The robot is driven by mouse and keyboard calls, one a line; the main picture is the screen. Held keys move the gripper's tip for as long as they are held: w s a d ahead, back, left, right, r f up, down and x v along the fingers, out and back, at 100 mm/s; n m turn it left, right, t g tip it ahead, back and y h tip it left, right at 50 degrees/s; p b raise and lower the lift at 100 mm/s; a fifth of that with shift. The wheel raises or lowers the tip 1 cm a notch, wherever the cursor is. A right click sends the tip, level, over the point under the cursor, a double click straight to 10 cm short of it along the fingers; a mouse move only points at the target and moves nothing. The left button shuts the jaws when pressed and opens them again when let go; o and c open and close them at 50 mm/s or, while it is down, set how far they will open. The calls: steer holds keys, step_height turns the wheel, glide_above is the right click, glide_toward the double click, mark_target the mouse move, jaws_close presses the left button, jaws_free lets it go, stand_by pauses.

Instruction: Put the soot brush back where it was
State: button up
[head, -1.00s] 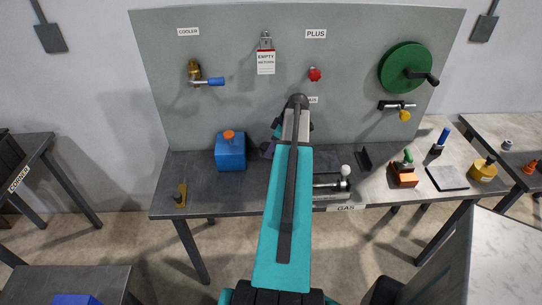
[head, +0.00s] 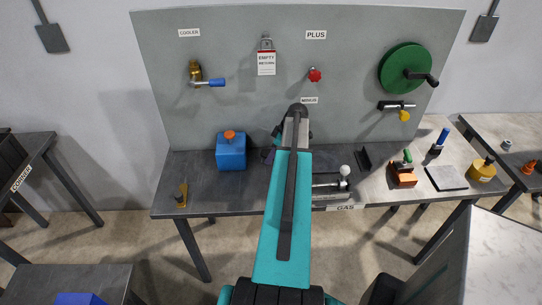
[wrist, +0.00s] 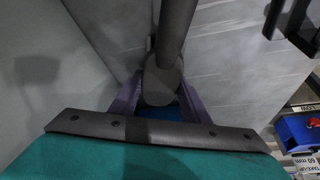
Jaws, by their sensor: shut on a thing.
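My gripper (wrist: 160,98) is at the bottom middle of the wrist view, its purple fingers on either side of a dark grey rod with a rounded end, which I take to be the soot brush (wrist: 175,30). The gripper is shut on it. A bit of blue shows under the rounded end; I cannot tell what it belongs to.
A grey panel (head: 230,130) stands behind the bench. Left of my arm are a blue box (head: 231,154) and a yellow bracket (head: 181,195). Right are a grey cylinder fitting (head: 328,188), a dark wedge (head: 364,158) and an orange block (head: 403,177). The bench's left part is mostly clear.

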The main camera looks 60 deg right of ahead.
steer(key=shift+f, duration=0.15)
steer(key=o, duration=1)
steer(key=shift+r, duration=0.25)
steer(key=shift+b+v, duration=0.55)
steer(key=shift+v, duration=0.65)
steer(key=shift+b+v, duration=1.35)
steer(key=shift+v, duration=3.4)
